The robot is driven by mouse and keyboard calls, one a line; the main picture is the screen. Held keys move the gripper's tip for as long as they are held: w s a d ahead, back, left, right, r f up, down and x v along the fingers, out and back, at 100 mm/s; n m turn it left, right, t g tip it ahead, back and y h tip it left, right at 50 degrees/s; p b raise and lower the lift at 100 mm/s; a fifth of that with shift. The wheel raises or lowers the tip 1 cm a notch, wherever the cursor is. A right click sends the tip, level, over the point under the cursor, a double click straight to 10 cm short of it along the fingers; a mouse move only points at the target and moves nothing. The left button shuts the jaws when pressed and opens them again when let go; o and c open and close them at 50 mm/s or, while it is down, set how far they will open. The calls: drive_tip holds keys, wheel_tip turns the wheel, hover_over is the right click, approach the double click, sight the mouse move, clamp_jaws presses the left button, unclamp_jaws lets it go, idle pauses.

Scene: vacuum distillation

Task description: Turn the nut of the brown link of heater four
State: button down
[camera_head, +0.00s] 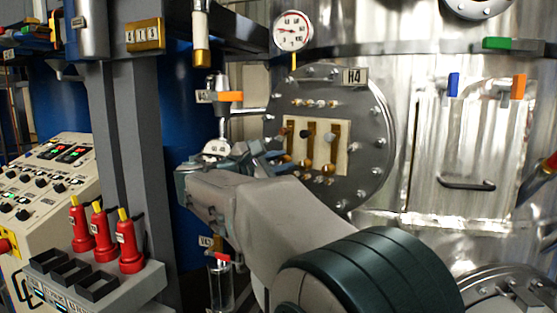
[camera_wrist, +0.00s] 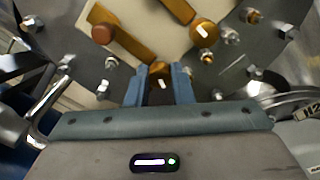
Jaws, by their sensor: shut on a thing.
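The heater is a round bolted steel flange (camera_head: 372,110) with an H4 plate (camera_head: 354,77) in the head view. A cream panel on it carries upright brass-brown links (camera_head: 311,142) with small knobs and nuts. In the wrist view, a link (camera_wrist: 130,45) with a reddish-brown round cap (camera_wrist: 103,33) lies at upper left. My gripper (camera_head: 276,158) reaches the panel's left lower side. In the wrist view its blue fingers (camera_wrist: 160,85) are shut on a small brass nut (camera_wrist: 161,74), partly hidden between them. I cannot tell which link this nut belongs to.
Another brass nut (camera_wrist: 204,31) sits right of the fingers, with several steel bolts around. A pressure gauge (camera_head: 292,31) hangs above the flange. A valve with an orange handle (camera_head: 230,96) and piping stand to its left. A hatch (camera_head: 465,150) is at right.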

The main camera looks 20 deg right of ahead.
idle(0.3)
drive_tip(key=c, duration=1.3)
unclamp_jaws()
drive_tip(key=shift+o, duration=0.2)
drive_tip(key=shift+a, duration=0.1)
drive_tip(key=b+v, duration=0.2)
drive_tip(key=v, duration=1.1)
drive_tip(key=shift+s+a, duration=0.15)
drive_tip(key=shift+a, duration=0.2)
drive_tip(key=s+d+f+m+g+y, duration=0.1)
drive_tip(key=s+d+f+y, duration=0.15)
drive_tip(key=f, duration=0.35)
drive_tip(key=s+d+f+m+g+y, duration=0.1)
drive_tip(key=s+d+f+m+y, duration=0.15)
drive_tip(key=f, duration=0.45)
drive_tip(key=s+d+f+m+g+y, duration=0.1)
drive_tip(key=s+d+f+g+y, duration=0.1)
drive_tip(key=s+f+y, duration=0.3)
drive_tip(key=s+a+f+m+y, duration=0.3)
drive_tip(key=s+f+m, duration=0.2)
drive_tip(key=f, duration=0.3)
drive_tip(key=s+a+f+m+y, duration=0.3)
drive_tip(key=s+f+m, duration=0.2)
drive_tip(key=f, duration=0.3)
drive_tip(key=shift+f+g, duration=0.3)
